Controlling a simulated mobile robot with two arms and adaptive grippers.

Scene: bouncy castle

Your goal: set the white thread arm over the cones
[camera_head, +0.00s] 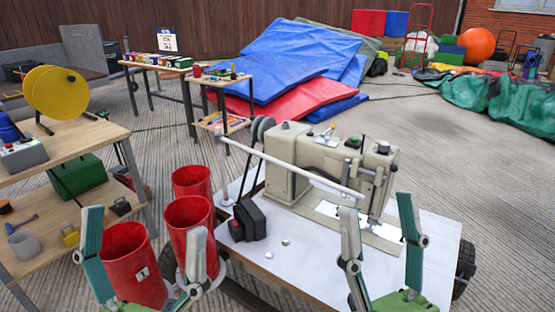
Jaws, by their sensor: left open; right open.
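The white thread arm (290,165) is a thin rod on a short upright post (226,175) at the left edge of the sewing table. It slants across in front of the beige sewing machine (290,152), its free end near the needle head. My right gripper (377,205) is open and empty in front of the machine head; its left finger appears just below the rod's free end. Contact cannot be told. My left gripper (145,222) is open and empty before red cylindrical bins (190,225). I cannot make out any cones; the bins' insides look empty or dark.
A black motor box (248,220) stands on the white tabletop (310,275), with two small silver pieces nearby. A wooden workbench (85,138) with a yellow reel (55,90) is at left. Blue and red mats (300,65) lie behind.

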